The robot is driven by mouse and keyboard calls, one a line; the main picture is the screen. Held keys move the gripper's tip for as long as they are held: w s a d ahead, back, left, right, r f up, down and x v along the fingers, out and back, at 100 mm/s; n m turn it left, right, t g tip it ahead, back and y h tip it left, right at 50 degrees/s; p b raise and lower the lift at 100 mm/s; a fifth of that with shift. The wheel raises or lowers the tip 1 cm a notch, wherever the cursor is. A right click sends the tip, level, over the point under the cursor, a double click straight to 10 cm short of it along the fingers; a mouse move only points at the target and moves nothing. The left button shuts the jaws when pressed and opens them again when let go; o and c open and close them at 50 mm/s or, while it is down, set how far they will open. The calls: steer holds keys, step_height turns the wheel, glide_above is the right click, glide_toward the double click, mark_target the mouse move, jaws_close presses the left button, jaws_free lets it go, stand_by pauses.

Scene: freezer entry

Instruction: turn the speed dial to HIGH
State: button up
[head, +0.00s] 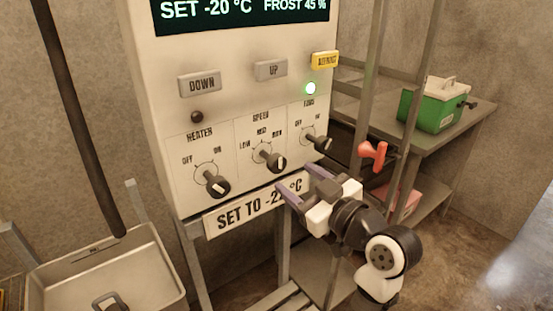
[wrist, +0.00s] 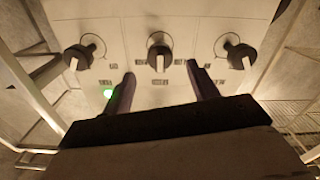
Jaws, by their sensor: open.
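The speed dial (head: 268,156) is the middle of three black knobs on the cream control panel, with LOW, MED and HIGH labels above it. A pale mark shows on its end, but I cannot tell for sure which label it points to. In the wrist view the panel is upside down, and the speed dial (wrist: 159,52) lies straight ahead between the fingertips. My gripper (head: 294,180) is open and empty, below and in front of the dial in the head view. Its two purple fingers (wrist: 157,72) look apart from the knob.
The heater dial (head: 215,183) is to the left and another dial (head: 318,142) to the right. A red handle (head: 373,154) stands right of my gripper.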

mark_target(280, 166)
steer(key=p+x, duration=0.1)
steer(key=x, duration=0.6)
steer(key=shift+w+a+p, duration=0.25)
steer(key=shift+w+p, duration=0.05)
steer(key=shift+c, duration=0.5)
steer(key=c, duration=0.9)
steer(key=shift+m, duration=0.4)
steer(key=m+p, duration=0.2)
steer(key=m, duration=0.2)
steer(key=shift+r, duration=0.1)
steer(key=shift+m+p, duration=1.5)
steer(key=shift+m, duration=1)
